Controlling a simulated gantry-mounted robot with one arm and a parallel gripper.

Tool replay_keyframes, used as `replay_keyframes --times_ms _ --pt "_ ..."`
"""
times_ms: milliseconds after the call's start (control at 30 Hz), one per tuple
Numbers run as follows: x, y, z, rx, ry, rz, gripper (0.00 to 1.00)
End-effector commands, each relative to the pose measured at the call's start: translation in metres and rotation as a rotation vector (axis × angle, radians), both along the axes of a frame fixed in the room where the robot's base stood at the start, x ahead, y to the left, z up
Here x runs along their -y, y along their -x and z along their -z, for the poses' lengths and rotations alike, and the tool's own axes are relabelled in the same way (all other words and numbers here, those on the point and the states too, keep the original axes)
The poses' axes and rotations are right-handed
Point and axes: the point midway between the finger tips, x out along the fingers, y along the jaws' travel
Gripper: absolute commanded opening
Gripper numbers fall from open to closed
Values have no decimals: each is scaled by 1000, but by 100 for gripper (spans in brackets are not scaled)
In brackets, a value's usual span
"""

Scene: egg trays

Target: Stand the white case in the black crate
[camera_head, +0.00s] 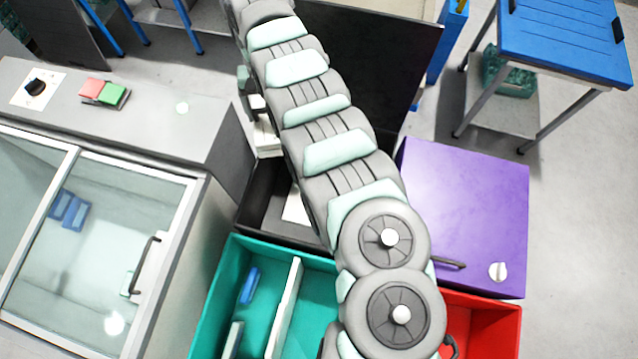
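The black crate (258,205) stands behind the teal crate, left of the middle, and my arm covers much of it. A flat white surface (295,209) shows inside it, partly hidden by my arm; I cannot tell whether it is the white case. Stacked white pieces (267,138) show beside my arm, just behind the black crate. A thin white slab (284,308) stands on edge in the teal crate. Which of these is the white case is unclear. My segmented arm crosses from top to bottom; I cannot make out my gripper's fingers.
The teal crate (228,255) also holds blue and grey-green items. A red crate (497,325) and a purple box (470,205) stand at right. A glass-topped cabinet (95,240) fills the left.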

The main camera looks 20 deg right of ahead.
Motion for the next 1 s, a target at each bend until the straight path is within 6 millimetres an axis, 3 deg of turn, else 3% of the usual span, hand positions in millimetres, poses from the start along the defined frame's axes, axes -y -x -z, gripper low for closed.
replay_keyframes --times_ms 33,300,600,700,800,1000 --pt "7 -2 40 -1 -2 23 14" --pt "58 4 168 4 -4 165 14" --pt "118 44 304 5 -1 305 14" --pt "137 62 341 1 1 344 14" --pt "151 75 366 5 2 370 14" --pt "163 89 390 4 2 393 14"
